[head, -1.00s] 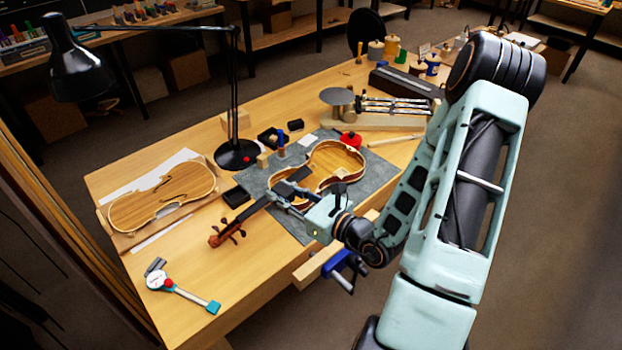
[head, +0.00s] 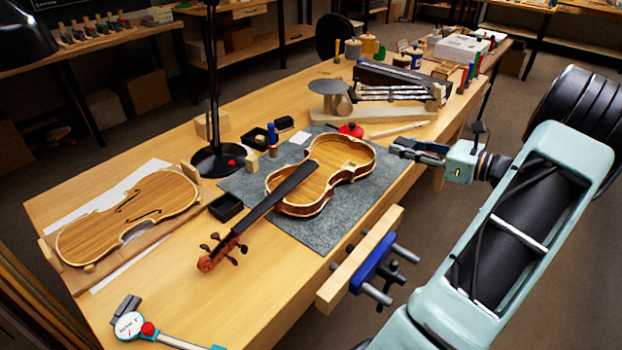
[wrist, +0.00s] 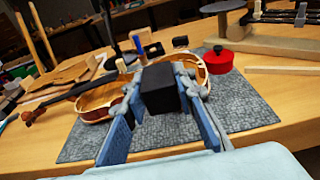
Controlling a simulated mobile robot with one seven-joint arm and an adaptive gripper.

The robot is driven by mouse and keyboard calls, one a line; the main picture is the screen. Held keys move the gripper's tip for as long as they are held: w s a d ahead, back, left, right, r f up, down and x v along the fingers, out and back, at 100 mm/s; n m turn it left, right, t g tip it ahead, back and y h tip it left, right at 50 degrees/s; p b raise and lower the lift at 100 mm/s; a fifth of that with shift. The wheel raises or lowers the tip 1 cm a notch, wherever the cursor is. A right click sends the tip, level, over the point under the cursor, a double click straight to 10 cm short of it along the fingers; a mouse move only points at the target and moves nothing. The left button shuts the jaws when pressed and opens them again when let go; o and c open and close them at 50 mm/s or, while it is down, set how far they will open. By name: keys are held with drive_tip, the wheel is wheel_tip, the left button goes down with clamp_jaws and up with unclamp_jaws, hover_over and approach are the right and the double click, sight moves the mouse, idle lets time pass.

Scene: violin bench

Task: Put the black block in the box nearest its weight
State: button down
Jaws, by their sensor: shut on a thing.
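My gripper (head: 400,148) is shut on a black block (wrist: 160,88), which sits between the blue fingers in the wrist view. In the head view the gripper is above the bench's right edge, right of the open violin body, and the block is hard to tell from the fingers. An open black box (head: 225,207) stands left of the violin neck. Another black box (head: 256,138) stands farther back with pale pieces in it. A smaller black item (head: 284,123) lies beside it; I cannot tell if it is a box. Any weight labels are unreadable.
The violin (head: 300,185) lies on a grey mat (head: 330,236). A blue vise (head: 375,268) juts from the front edge.

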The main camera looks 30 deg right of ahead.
drive_tip(key=shift+s+d+f, duration=0.2)
drive_tip(key=shift+s+d, duration=0.05)
drive_tip(key=shift+d, duration=0.05)
drive_tip(key=w+a+f+b, duration=0.15)
drive_tip(key=a+f, duration=0.25)
drive_tip(key=a, duration=0.4)
hover_over(351, 204)
drive_tip(key=f, duration=0.2)
drive_tip(key=d+f, duration=0.1)
drive_tip(key=f, duration=0.1)
drive_tip(key=shift+f+b, duration=0.35)
drive_tip(key=shift+b, duration=0.05)
drive_tip(key=shift+a+f, duration=0.25)
drive_tip(key=shift+a+f+b, duration=0.2)
drive_tip(key=shift+f+b, duration=0.25)
drive_tip(key=shift+f, duration=1.3)
drive_tip(key=shift+f, duration=0.1)
drive_tip(key=shift+f, duration=0.15)
drive_tip(key=c, duration=1.6)
unclamp_jaws()
